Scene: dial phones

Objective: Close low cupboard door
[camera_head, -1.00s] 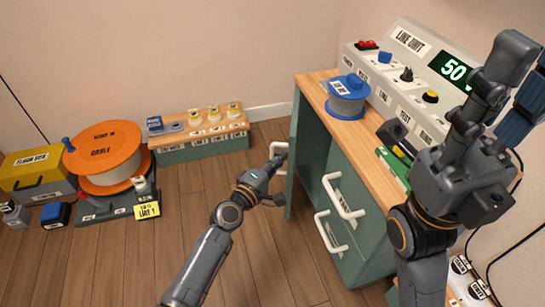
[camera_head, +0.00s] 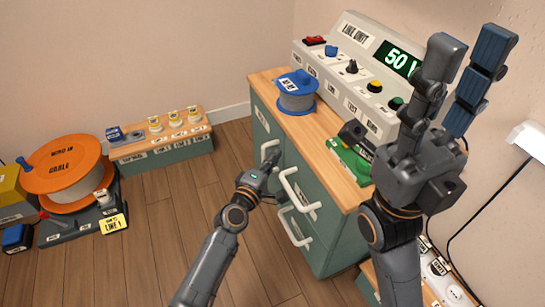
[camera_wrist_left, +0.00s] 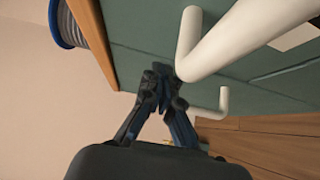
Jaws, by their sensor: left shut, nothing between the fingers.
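The green cupboard (camera_head: 322,248) stands under a wooden top. Its door (camera_head: 261,125) is at the left end of the front and looks about flush with it; my left gripper partly covers it. My left gripper (camera_head: 270,158) is shut and empty, in front of the door. In the left wrist view its fingertips (camera_wrist_left: 165,78) are together close to a white handle (camera_wrist_left: 222,45); I cannot tell whether they touch. My right gripper (camera_head: 470,60) is raised with its fingers apart, empty, above the right side of the worktop.
Two white drawer handles (camera_head: 299,190) stick out right of my left gripper. A blue spool (camera_head: 297,95), a green device (camera_head: 348,160) and the line unit (camera_head: 352,65) stand on the worktop (camera_head: 265,82). An orange cable reel (camera_head: 65,165) is at the left. The floor between is clear.

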